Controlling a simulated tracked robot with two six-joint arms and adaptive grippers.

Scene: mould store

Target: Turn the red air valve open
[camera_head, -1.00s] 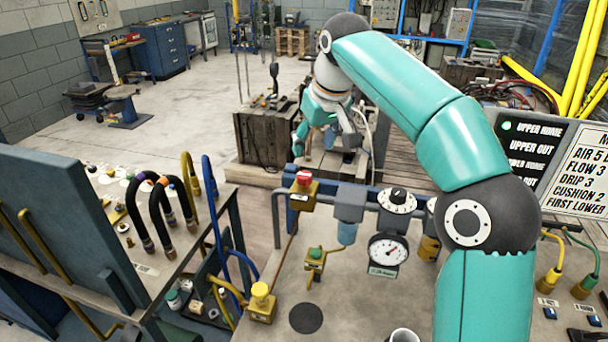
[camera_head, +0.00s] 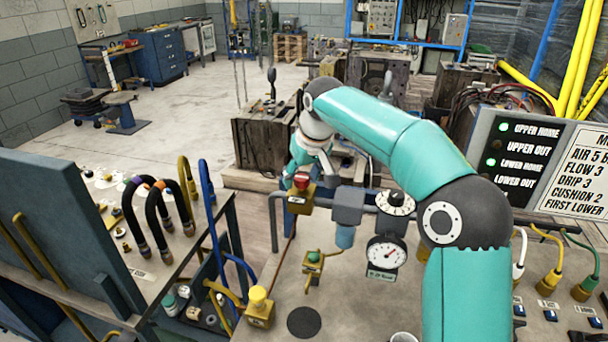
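The red air valve is a red knob (camera_head: 301,181) on a brass-yellow body (camera_head: 299,200), at the left end of the grey pipe on the near bench. My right arm comes up from the lower right, bends over the bench and reaches down behind the valve. My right gripper (camera_head: 298,170) is just beyond the red knob, close to it in the picture. Its fingers are small and mostly hidden, so I cannot tell whether they touch the knob or are open. My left gripper is not in view.
A green-knobbed valve (camera_head: 313,257) and a yellow-knobbed valve (camera_head: 258,298) stand nearer. Hoses rise from the panel at left (camera_head: 150,262).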

